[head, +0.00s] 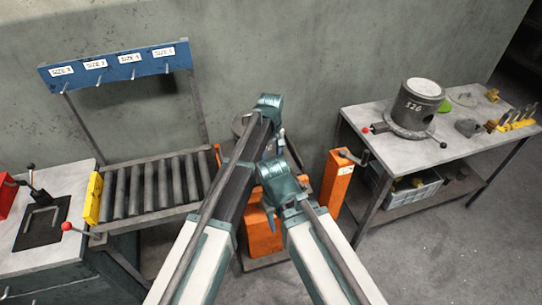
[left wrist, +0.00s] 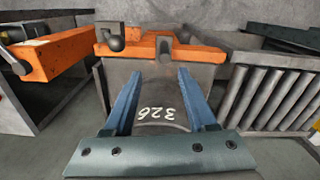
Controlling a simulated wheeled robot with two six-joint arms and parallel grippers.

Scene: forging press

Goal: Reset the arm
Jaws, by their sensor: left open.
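My left gripper (left wrist: 159,73) is open in the left wrist view, its two blue fingers apart. A grey round part marked 326 (left wrist: 160,112) shows beyond and between the fingers; I cannot tell whether they touch it. An orange clamp-like frame (left wrist: 160,47) lies just past the fingertips. In the head view my two arms reach out from the bottom centre, and the left arm's links hide its gripper.
A roller rack (head: 155,185) with a blue hook board (head: 118,65) stands at left. A lever bench (head: 70,262) is at far left. Orange equipment (head: 262,235) stands behind my arms. At right, a bench (head: 375,140) bears a dark cylinder (head: 413,108) and yellow-handled tools (head: 515,123).

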